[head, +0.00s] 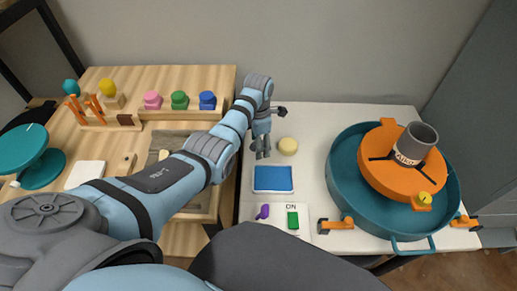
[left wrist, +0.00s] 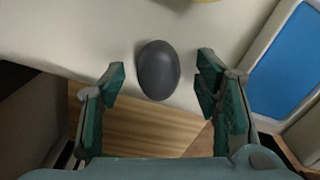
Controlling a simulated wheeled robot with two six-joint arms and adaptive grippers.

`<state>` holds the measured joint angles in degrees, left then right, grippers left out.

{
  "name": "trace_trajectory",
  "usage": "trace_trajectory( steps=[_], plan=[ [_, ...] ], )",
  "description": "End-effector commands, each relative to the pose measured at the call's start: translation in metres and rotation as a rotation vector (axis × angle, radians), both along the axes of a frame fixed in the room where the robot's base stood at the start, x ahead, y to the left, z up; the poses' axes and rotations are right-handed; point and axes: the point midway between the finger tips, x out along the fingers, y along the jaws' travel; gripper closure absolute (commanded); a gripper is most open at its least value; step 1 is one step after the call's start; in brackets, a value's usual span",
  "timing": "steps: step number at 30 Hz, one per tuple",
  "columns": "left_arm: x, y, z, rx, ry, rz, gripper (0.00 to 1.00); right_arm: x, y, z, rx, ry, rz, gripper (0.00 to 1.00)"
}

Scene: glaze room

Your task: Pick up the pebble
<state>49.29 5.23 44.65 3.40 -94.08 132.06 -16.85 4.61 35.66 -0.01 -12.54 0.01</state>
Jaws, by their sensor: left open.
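The pebble (left wrist: 158,70) is a smooth dark grey oval on the pale table top, close to its edge, in the left wrist view. My left gripper (left wrist: 160,78) is open, with one green-padded finger on each side of the pebble and a gap on both sides. No finger appears to touch it. In the head view my left gripper (head: 262,150) points down over the left part of the white table. I cannot make out the pebble there; the gripper seems to hide it. My right gripper is not in view.
A pale yellow round thing (head: 288,146) stands just right of the gripper. A blue tray (head: 273,179) lies in front, with a panel (head: 278,222) nearer me. A teal basin (head: 345,185) with an orange wheel (head: 375,171) fills the right. A wooden bench (head: 160,80) stands left.

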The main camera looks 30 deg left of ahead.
Motion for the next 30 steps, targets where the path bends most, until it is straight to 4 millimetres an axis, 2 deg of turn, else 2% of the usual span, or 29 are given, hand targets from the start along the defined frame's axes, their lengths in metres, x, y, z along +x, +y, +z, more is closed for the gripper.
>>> trace_trajectory(
  steps=[5,12,15,23,26,30],
  plan=[
    [0.0,0.0,0.002,0.0,-0.001,0.0,0.45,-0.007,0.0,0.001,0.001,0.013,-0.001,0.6],
    [0.0,0.0,0.002,-0.001,-0.001,0.0,0.83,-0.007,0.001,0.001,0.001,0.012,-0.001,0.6],
    [0.0,0.0,0.002,0.0,-0.001,0.0,0.95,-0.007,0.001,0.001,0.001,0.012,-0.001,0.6],
    [0.0,0.0,0.005,0.0,-0.001,0.0,0.95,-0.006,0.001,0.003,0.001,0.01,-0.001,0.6],
    [0.0,0.0,0.014,0.0,-0.001,0.0,0.95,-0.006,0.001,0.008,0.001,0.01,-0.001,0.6],
    [0.001,0.0,0.043,0.0,-0.004,0.0,0.95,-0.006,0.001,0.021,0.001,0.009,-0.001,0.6]
  ],
)
